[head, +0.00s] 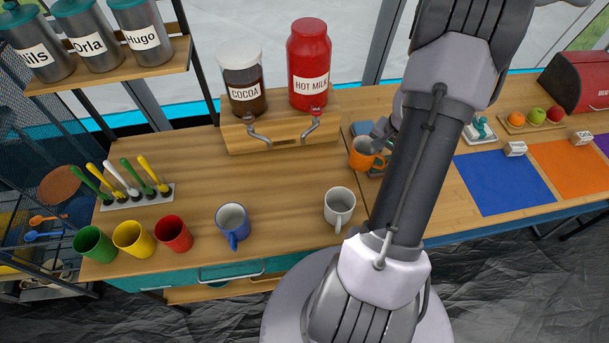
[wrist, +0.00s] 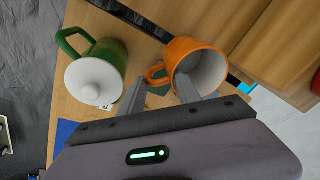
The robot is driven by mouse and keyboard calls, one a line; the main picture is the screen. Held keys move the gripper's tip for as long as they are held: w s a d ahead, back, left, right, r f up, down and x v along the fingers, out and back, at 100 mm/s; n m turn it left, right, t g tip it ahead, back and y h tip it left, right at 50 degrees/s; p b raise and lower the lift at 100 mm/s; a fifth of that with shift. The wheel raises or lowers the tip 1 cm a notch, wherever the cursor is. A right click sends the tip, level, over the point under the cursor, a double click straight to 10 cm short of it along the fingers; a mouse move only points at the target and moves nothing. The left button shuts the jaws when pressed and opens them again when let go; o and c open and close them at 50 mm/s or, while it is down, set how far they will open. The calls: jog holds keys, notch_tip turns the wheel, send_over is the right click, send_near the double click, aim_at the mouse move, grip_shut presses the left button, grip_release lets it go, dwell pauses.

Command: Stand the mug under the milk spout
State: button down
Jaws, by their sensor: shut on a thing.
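My gripper (wrist: 164,80) is shut on the orange mug (wrist: 205,55), with its fingers at the handle side. The mug is white inside and looks roughly upright. In the head view the orange mug (head: 361,155) is right of the wooden dispenser stand (head: 240,137), apart from it; I cannot tell whether it touches the counter. My arm hides part of the gripper there. The red HOT MILK canister (head: 309,60) stands on the stand's right side. Its milk spout (head: 312,124) points down and forward, with nothing under it.
The COCOA jar (head: 244,88) and its spout (head: 258,135) are left of the milk. A white mug (head: 339,204) and a blue mug (head: 232,221) stand at the counter's front. Counter before the stand is clear.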

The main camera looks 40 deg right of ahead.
jog(key=w+a, duration=0.3)
jog(key=a, duration=0.1)
jog(key=w+a+f+b, duration=0.1)
jog(key=w+a, duration=0.3)
jog(key=a, duration=0.1)
jog(key=w+a, duration=0.3)
jog(key=a, duration=0.2)
jog(key=shift+w+a+f, duration=0.25)
jog(key=shift+w+f, duration=0.05)
jog(key=shift+w, duration=0.1)
jog(key=shift+d, duration=0.2)
jog(key=shift+f+b, duration=0.25)
jog(key=shift+b, duration=0.15)
jog(key=c, duration=0.8)
grip_release()
jog(key=shift+r, duration=0.1)
jog(key=shift+c, duration=0.2)
